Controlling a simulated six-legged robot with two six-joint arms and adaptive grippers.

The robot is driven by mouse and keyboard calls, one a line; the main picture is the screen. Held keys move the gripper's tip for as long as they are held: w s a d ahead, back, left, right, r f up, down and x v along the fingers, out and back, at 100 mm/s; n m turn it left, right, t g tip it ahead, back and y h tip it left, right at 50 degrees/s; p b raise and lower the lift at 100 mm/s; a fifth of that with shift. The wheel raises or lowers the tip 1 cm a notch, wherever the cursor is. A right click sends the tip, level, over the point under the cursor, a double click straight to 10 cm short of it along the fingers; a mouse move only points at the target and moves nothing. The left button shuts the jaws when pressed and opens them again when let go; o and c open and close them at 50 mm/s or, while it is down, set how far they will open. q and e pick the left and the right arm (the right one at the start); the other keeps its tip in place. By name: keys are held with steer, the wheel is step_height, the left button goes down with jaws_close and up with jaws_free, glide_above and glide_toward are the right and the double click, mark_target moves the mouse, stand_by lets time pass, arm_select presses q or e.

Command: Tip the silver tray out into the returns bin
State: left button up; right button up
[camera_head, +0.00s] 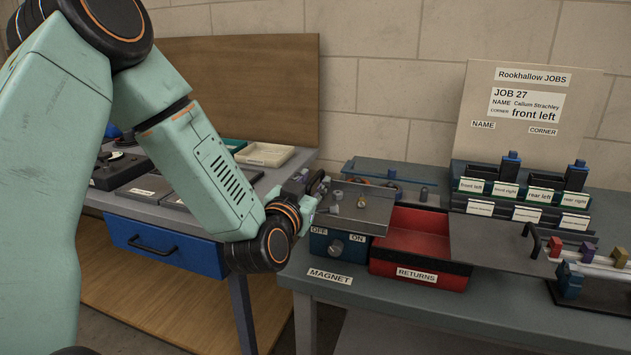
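The silver tray (372,222) is a shallow metal tray with several small metal parts on it. It shows just above the blue magnet box, looks about level, and I cannot tell whether it rests on the box. My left gripper (318,193) is at the tray's left end. Its fingers are small and overlap the tray's edge, so I cannot tell whether they are closed on it. The red returns bin (418,270), labelled RETURNS, stands just right of the tray. Its left part is open and the visible inside looks empty. My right gripper is not in view.
The magnet box (338,246) has a knob and OFF/ON labels. A dark flat plate with a black handle (532,240) extends right from the bin. Labelled racks (525,196) stand behind it. A job board (525,115) is at the back; a blue-drawer bench (165,245) is left.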

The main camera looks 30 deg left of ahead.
arm_select(q)
steer(key=shift+x, duration=1.05)
steer(key=shift+f, duration=0.1)
steer(key=shift+c, duration=1.4)
jaws_close()
